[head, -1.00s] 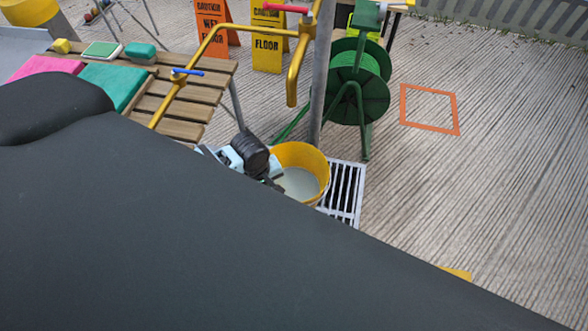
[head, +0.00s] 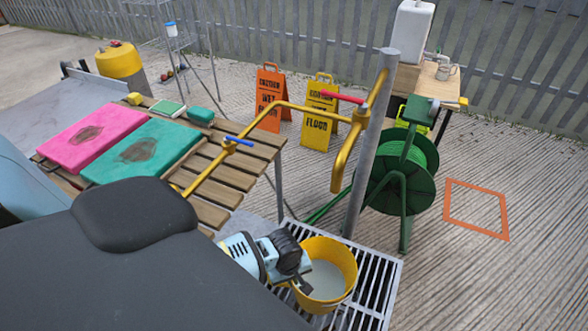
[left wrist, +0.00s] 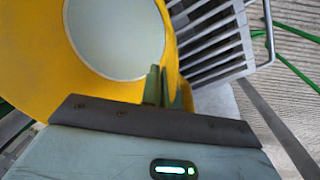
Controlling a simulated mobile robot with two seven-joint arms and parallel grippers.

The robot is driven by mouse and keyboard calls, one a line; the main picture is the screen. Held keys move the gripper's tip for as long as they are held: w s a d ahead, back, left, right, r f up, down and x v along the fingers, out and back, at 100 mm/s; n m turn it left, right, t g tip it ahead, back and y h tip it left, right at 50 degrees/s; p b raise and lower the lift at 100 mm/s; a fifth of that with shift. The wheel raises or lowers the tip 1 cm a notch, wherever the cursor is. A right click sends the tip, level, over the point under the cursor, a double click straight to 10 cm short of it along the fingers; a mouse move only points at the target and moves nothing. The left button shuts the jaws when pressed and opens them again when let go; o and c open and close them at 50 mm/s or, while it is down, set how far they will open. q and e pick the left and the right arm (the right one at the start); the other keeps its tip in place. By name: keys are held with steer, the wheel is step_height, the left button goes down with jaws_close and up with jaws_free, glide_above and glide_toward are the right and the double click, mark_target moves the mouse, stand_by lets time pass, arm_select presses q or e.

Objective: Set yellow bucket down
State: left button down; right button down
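The yellow bucket (head: 338,253) is at the lower middle of the head view, upright or nearly so, with pale greyish liquid inside. It overlaps the metal drain grate (head: 378,277); I cannot tell whether its base touches it. My left gripper (head: 300,284) is at the bucket's left side, its fingers at the rim. The left wrist view shows the bucket's yellow wall (left wrist: 32,50) close up, with the green fingertips (left wrist: 162,88) against it, apparently closed on the rim. My right gripper is not in view.
An orange square outline (head: 477,236) marks open ground at right. A green hose reel (head: 422,185) and a grey post (head: 370,150) with yellow pipes stand behind the bucket. A slatted bench (head: 228,178) with pink and teal pads is at left. Two caution signs (head: 321,115) stand behind.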

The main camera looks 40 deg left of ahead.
arm_select(q)
steer(key=shift+w+r, duration=0.15)
steer(key=shift+w, duration=0.05)
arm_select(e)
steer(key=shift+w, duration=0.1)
arm_select(q)
steer(key=shift+f+b, duration=0.55)
steer(key=shift+f, duration=1.3)
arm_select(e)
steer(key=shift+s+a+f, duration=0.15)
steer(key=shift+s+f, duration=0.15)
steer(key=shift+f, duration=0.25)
arm_select(q)
steer(key=shift+f, duration=0.2)
steer(key=c, duration=1.7)
jaws_free()
steer(key=shift+s, duration=0.2)
